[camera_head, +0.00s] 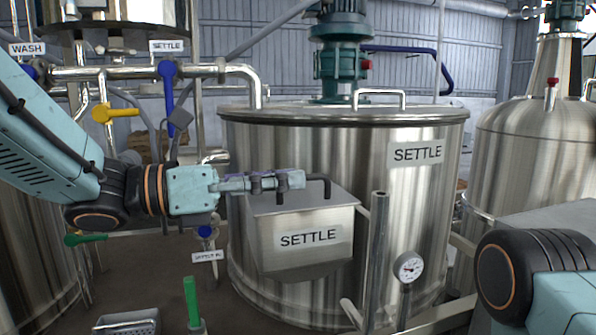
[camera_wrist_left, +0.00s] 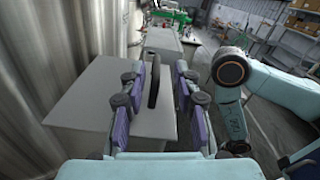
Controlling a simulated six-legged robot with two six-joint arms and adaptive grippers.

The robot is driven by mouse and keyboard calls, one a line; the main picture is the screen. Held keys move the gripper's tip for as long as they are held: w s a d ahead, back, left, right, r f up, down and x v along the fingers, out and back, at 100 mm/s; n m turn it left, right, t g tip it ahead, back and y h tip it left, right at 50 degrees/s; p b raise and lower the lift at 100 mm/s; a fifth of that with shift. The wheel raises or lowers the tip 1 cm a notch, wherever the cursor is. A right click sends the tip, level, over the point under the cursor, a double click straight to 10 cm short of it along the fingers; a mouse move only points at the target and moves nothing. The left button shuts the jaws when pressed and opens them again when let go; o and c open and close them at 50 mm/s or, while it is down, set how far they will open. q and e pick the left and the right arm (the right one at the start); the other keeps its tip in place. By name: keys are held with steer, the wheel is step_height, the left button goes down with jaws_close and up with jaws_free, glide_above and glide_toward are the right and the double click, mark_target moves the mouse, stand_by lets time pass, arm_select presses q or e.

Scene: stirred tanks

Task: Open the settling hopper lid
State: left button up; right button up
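The settling hopper (camera_head: 305,240) is a steel box labelled SETTLE on the front of the large SETTLE tank (camera_head: 340,150). Its flat lid (camera_head: 285,203) lies shut on top; the lid also shows as a grey plate in the left wrist view (camera_wrist_left: 85,100). A dark bar handle (camera_head: 326,187) stands on the lid. My left gripper (camera_head: 300,180) reaches in level from the left, over the lid. In the left wrist view, the handle (camera_wrist_left: 154,82) stands between the spread fingers, with gaps on both sides. My right arm shows at lower right, its gripper out of view.
A round gauge (camera_head: 408,267) and an upright steel post (camera_head: 377,250) stand right of the hopper. Pipes with a blue valve lever (camera_head: 167,85) and a yellow one (camera_head: 115,112) are at left. A green handle (camera_head: 191,300) stands below. Another tank (camera_head: 535,150) is at right.

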arm_select(q)
steer(key=shift+x, duration=1.1)
steer(key=shift+w+a+p, duration=0.2)
steer(key=shift+a+p, duration=0.05)
steer(key=shift+p, duration=0.05)
steer(key=shift+s+a, duration=0.1)
steer(key=shift+s, duration=0.05)
steer(key=shift+d, duration=0.5)
steer(key=shift+w+d+f, duration=0.1)
steer(key=shift+w, duration=0.15)
steer(key=c, duration=0.3)
steer(key=shift+s+a, duration=0.15)
steer(key=shift+a, duration=0.25)
jaws_close()
